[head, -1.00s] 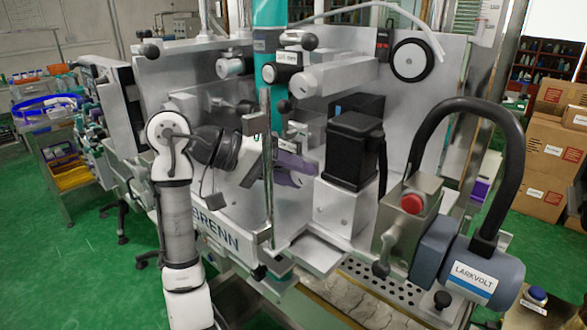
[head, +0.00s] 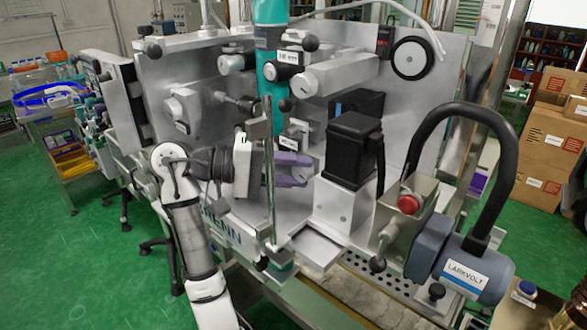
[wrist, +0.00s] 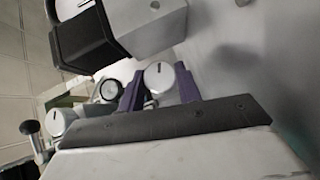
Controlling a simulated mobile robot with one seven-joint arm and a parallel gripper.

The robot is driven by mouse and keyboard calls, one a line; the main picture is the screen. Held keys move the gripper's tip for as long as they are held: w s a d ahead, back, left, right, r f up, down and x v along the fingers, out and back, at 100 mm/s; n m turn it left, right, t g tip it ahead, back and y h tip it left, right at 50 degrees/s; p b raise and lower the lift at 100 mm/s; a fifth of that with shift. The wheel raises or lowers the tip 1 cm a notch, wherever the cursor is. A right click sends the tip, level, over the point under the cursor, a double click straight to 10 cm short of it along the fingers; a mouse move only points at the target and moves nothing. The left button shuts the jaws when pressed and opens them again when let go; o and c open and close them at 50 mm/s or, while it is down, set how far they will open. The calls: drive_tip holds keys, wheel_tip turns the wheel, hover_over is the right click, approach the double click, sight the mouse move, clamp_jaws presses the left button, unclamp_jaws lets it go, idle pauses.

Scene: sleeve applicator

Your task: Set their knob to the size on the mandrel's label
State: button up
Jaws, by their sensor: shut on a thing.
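My gripper (head: 296,170) has purple fingers, shut on a pale round knob (wrist: 159,77). In the wrist view, one purple finger stands on each side of the knob, and my gripper (wrist: 160,90) reaches in from below. A dark pointer mark shows on the knob's face; no scale is readable around it. In the head view the knob is mostly hidden by the fingers. A teal upright cylinder (head: 271,30), perhaps the mandrel, rises behind. A small white label (head: 286,56) is near it, too small to read for sure.
A black box (head: 352,148) on a pale block stands right of my gripper. A thin upright metal rod (head: 268,190) passes in front of it. Other marked knobs (wrist: 62,122) lie nearby. A blue-grey motor (head: 470,272) and black curved hose (head: 497,130) are at the right.

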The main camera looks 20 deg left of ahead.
drive_tip(key=o, duration=1)
drive_tip(key=b+v, duration=0.4)
drive_tip(key=v, duration=0.8)
drive_tip(key=shift+s+a, duration=0.1)
drive_tip(key=shift+a, duration=0.2)
drive_tip(key=shift+s+a+r, duration=0.15)
drive_tip(key=shift+s+a, duration=0.15)
drive_tip(key=shift+a, duration=0.3)
